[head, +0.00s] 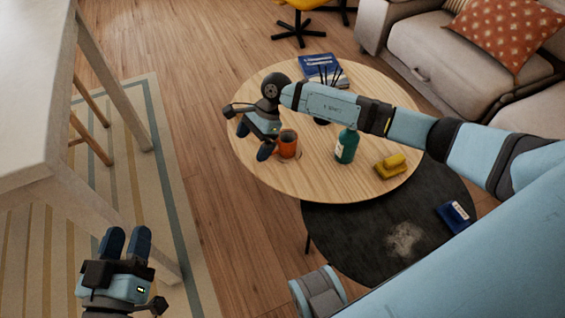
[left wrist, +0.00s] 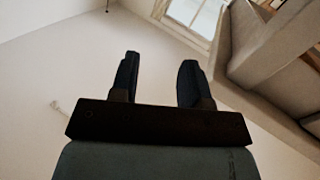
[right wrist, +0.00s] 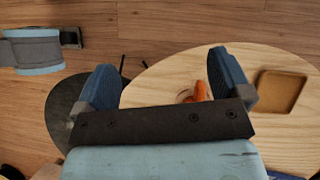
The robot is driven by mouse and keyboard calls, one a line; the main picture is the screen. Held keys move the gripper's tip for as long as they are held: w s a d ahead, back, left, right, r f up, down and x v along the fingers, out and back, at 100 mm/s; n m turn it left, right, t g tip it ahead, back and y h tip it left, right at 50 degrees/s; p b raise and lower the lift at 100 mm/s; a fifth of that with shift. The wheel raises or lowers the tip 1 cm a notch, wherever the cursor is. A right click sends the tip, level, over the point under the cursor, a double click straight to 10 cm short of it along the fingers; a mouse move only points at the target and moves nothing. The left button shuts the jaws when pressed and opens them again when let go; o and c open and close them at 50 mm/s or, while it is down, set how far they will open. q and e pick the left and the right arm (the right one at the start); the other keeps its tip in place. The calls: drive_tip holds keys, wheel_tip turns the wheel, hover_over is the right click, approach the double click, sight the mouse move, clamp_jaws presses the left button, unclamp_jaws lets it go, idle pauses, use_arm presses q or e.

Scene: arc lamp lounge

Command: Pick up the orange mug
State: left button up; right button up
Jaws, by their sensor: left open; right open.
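The orange mug (head: 289,148) stands upright on the round light-wood table (head: 312,187), near its left front edge. My right gripper (head: 254,140) is open and empty just left of the mug, fingers pointing down. In the right wrist view part of the orange mug (right wrist: 201,90) shows between the open fingers (right wrist: 160,62), nearer the right one; my gripper's body hides the rest. I cannot tell whether a finger touches it. My left gripper (head: 125,242) is open and empty at the lower left, away from the table; its fingers also show in the left wrist view (left wrist: 160,62).
A blue book (head: 318,64) lies at the back. A tan square tray (right wrist: 281,91) shows in the right wrist view. A lower black table (head: 350,232) sits in front.

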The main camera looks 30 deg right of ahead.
sight(286, 144)
drive_tip(key=w+d+f+n+h+b, duration=0.2)
drive_tip(key=w+d+h+b, duration=0.3)
drive_tip(key=d, duration=0.7)
drive_tip(key=shift+t+h, duration=0.4)
drive_tip(key=shift+h, duration=0.1)
drive_tip(key=shift+w+d+f+b, duration=0.15)
drive_tip(key=shift+f+b, duration=0.2)
drive_tip(key=shift+f, duration=1.15)
drive_tip(key=shift+w+d+f+b, duration=0.15)
drive_tip(key=shift+f+b, duration=0.2)
drive_tip(key=shift+f, duration=1.2)
drive_tip(key=shift+w+f+b, duration=0.15)
drive_tip(key=shift+f+b, duration=0.2)
drive_tip(key=shift+f, duration=1.15)
drive_tip(key=f, duration=0.1)
drive_tip(key=f+b, duration=0.2)
drive_tip(key=shift+w+d+f, duration=0.1)
drive_tip(key=shift+d+f, duration=0.15)
drive_tip(key=shift+f, duration=0.35)
use_arm(q)
wheel_tip(286, 144, down, 8)
drive_tip(key=m+g+h, duration=0.1)
drive_tip(key=shift+d+r+m, duration=0.25)
drive_tip(key=shift+d+m, duration=0.05)
drive_tip(key=shift+d, duration=0.05)
use_arm(e)
drive_tip(key=shift+r, duration=0.1)
drive_tip(key=c, duration=1.2)
drive_tip(key=shift+o, duration=0.2)
drive_tip(key=shift+r, duration=0.1)
